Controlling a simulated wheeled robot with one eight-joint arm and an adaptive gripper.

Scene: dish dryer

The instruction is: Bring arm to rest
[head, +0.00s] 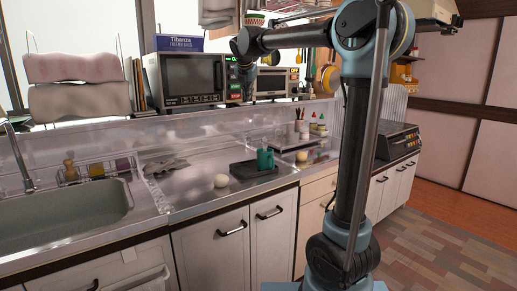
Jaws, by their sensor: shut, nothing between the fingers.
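My arm stands at the right of the head view, with its upper links reaching left across the top of the picture. My gripper (246,92) hangs at the end of the arm, in front of the shelf by the microwave. It is small and dark against the appliances, and its fingers are hard to make out. It is shut and holds nothing. It is above the counter and apart from the things on it.
A teal mug (265,159) stands on a black tray (240,171). A round white object (221,181) and a grey cloth-like item (166,165) lie on the metal counter. The microwave (187,78), sink (60,217) and faucet (18,160) are left. Open floor (455,240) lies right.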

